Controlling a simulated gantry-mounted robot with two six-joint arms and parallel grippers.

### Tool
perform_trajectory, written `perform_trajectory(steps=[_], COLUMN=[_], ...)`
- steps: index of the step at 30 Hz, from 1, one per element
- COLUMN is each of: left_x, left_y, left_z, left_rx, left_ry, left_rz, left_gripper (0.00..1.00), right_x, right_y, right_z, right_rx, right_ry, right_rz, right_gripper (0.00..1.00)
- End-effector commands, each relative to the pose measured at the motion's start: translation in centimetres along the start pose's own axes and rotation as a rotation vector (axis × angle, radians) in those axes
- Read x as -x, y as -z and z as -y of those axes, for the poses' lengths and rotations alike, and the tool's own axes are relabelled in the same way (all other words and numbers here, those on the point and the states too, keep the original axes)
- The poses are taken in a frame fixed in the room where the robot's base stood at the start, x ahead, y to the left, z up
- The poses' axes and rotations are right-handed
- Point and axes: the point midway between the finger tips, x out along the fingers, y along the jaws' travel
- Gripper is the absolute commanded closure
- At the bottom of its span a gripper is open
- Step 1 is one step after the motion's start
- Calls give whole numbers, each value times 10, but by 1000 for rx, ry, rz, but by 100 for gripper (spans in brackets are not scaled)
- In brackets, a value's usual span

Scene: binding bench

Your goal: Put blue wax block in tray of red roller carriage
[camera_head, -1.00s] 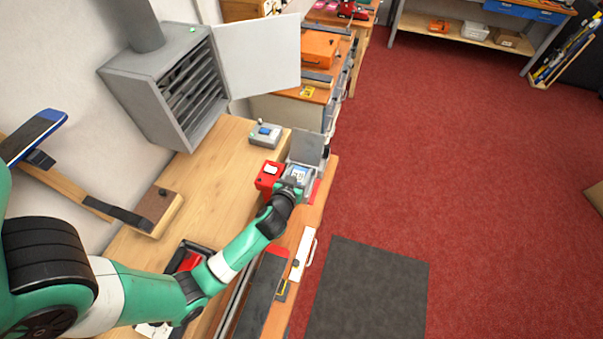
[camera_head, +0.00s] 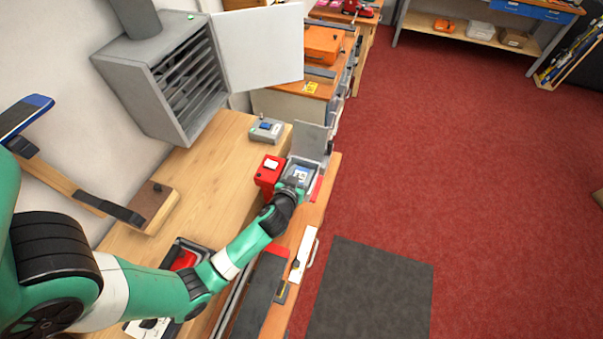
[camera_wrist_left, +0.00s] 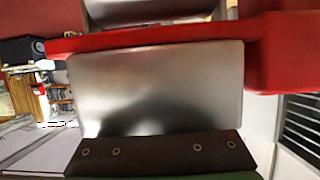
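The red roller carriage (camera_head: 268,172) appears as a red block at the right edge of the bench, with a grey box and a raised grey lid (camera_head: 310,140) beside it. My left gripper (camera_head: 297,182) is over that grey box, by a small blue-and-white patch; its fingers cannot be made out. In the left wrist view, a shiny metal plate (camera_wrist_left: 155,90) fills the middle, with red carriage body (camera_wrist_left: 285,50) above and to the right. The blue wax block cannot be made out with certainty. My right gripper is not in view.
A grey device with a blue top (camera_head: 266,129) stands behind on the wooden bench (camera_head: 215,150). A grey cabinet (camera_head: 165,85) with an open door is at the left. A long dark bar and a white handled piece (camera_head: 303,255) lie along the front edge. Red floor is open at right.

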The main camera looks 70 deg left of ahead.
Motion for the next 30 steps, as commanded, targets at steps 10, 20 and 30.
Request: perform_trajectory(steps=[10,20,30], left_x=[1,58,120], left_y=[0,1,5], left_z=[0,-1,0], left_rx=[-2,-5,-2], left_ry=[1,-3,0], left_rz=[5,4,5], left_gripper=[31,31,31], right_x=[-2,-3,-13], right_y=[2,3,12], right_z=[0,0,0], right_rx=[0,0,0], right_ry=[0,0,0], right_rz=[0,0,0], right_gripper=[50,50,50])
